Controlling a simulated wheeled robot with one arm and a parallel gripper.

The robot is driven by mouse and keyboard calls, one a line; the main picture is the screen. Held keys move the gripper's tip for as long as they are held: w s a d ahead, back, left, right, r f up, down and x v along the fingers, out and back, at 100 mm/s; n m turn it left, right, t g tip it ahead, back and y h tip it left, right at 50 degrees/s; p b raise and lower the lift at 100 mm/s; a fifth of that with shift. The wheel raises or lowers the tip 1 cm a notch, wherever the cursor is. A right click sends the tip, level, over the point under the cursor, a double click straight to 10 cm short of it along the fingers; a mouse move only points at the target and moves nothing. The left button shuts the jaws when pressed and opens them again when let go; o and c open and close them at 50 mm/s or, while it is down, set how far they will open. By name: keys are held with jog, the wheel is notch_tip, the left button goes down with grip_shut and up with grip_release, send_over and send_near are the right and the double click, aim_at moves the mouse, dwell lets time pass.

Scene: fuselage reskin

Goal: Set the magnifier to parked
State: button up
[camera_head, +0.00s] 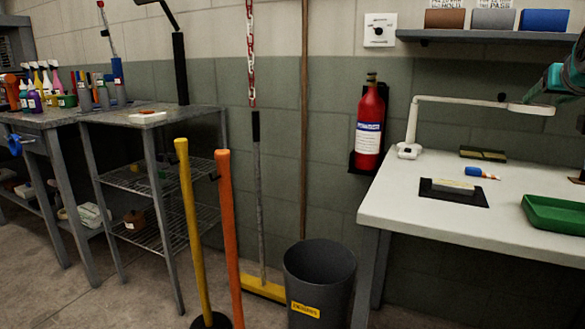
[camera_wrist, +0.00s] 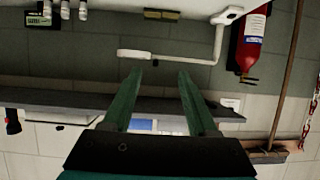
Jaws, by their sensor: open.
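The magnifier is a white jointed arm on the bench at right. Its base (camera_head: 409,150) stands at the bench's back left corner, a post rises from it, and a long arm (camera_head: 465,101) reaches right to a flat head (camera_head: 531,108). In the wrist view, which is upside down, the magnifier arm (camera_wrist: 170,56) runs across beyond my fingertips. My gripper (camera_wrist: 160,74) has two green fingers spread apart with nothing between them. A teal part of my arm shows at the right edge of the head view, near the magnifier head; the fingertips are not clear there.
The white bench (camera_head: 450,215) holds a grey block on a black mat (camera_head: 455,193), a glue bottle (camera_head: 481,173) and a green tray (camera_head: 556,214). A wall shelf (camera_head: 480,37) hangs above.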

jog(key=a+f+n+g+y, duration=0.2)
jog(key=a+f+n+y, duration=0.1)
jog(key=a+f, duration=1)
jog(key=s+a+f+g, duration=0.1)
jog(key=s+a+f, duration=0.1)
jog(key=a+f, duration=0.1)
jog(key=s+a+f+n+g+y, duration=0.1)
jog(key=s+a+f, duration=0.1)
jog(key=a, duration=0.3)
jog(key=s+a+f+g, duration=0.1)
jog(key=s+a+f, duration=0.2)
jog(key=a+f, duration=0.1)
jog(key=shift+a+f+n+g+y, duration=0.2)
jog(key=shift+f+n+g+y, duration=0.1)
jog(key=shift+f+y, duration=0.1)
jog(key=s+a+f+g, duration=0.4)
jog(key=s+f, duration=0.7)
jog(key=s, duration=0.3)
jog(key=s+a+f+g, duration=0.4)
jog(key=s+f, duration=0.7)
jog(key=s, duration=0.3)
jog(key=shift+s+a+y, duration=0.2)
jog(key=shift+s+y, duration=0.1)
